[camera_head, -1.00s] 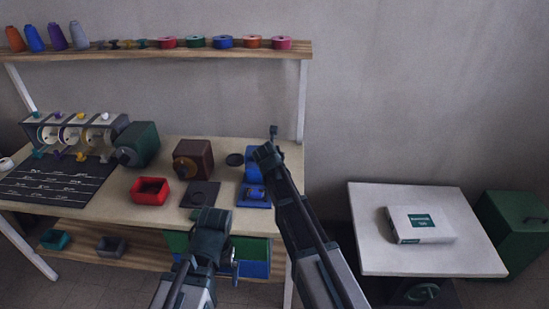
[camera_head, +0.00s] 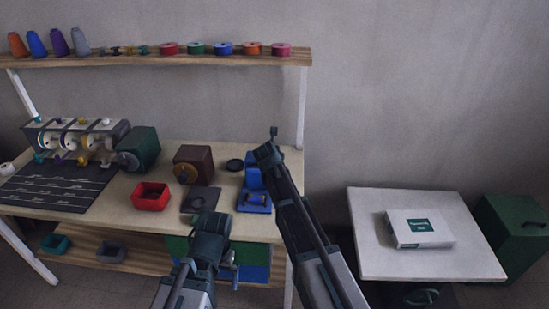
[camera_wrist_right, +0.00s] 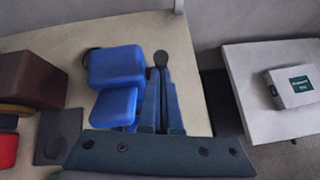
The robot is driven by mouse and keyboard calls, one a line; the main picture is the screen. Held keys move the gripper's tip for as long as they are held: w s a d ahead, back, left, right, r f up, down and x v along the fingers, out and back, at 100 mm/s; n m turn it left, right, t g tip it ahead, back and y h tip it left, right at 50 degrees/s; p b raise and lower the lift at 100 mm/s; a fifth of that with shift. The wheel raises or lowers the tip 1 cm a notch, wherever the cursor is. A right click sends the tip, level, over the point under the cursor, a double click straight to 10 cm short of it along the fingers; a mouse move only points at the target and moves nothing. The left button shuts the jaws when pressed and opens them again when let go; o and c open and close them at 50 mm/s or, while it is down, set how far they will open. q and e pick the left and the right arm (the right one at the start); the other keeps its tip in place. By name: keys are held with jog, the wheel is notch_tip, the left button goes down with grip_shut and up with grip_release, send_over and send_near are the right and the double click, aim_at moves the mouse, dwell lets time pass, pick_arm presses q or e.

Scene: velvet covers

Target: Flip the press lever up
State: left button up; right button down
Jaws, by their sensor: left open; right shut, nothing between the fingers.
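The blue press (camera_head: 252,178) stands at the right end of the workbench, partly hidden by my right arm. In the right wrist view its blue blocks (camera_wrist_right: 117,66) sit just left of my fingers. A dark round knob (camera_wrist_right: 160,58) shows at the tips of my right gripper (camera_wrist_right: 160,78); it seems to be the end of the press lever. Most of the lever is hidden, and contact is unclear. The knob also shows in the head view (camera_head: 274,131), above my right gripper (camera_head: 267,150), which is shut and empty. My left gripper (camera_head: 212,225) is open and empty, low before the bench front.
A red bin (camera_head: 151,196), a brown machine (camera_head: 193,164) and a dark square pad (camera_head: 201,199) lie left of the press. A white table (camera_head: 375,255) with a white box (camera_head: 420,228) stands to the right, beyond a gap. A spool shelf (camera_head: 130,58) hangs behind.

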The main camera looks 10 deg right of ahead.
jog(key=p+v, duration=0.7)
jog(key=v, duration=0.4)
jog(key=shift+s+a, duration=0.25)
jog(key=shift+a, duration=0.15)
jog(key=s+a+f+m+g, duration=0.2)
jog(key=s+f+m+g, duration=0.1)
jog(key=s+m, duration=0.5)
jog(key=s+a+f+m+g+y+b, duration=0.1)
jog(key=s+a+f+m+g, duration=0.2)
jog(key=s+m, duration=0.6)
jog(key=s+a+f+m+g+y, duration=0.1)
jog(key=s+a+f+m+g, duration=0.1)
jog(key=s+m, duration=0.7)
jog(key=s+f+g, duration=0.1)
jog(key=s, duration=0.4)
jog(key=shift+s+a+f+g, duration=0.15)
jog(key=shift+s+a+g, duration=0.1)
jog(key=shift+g, duration=0.15)
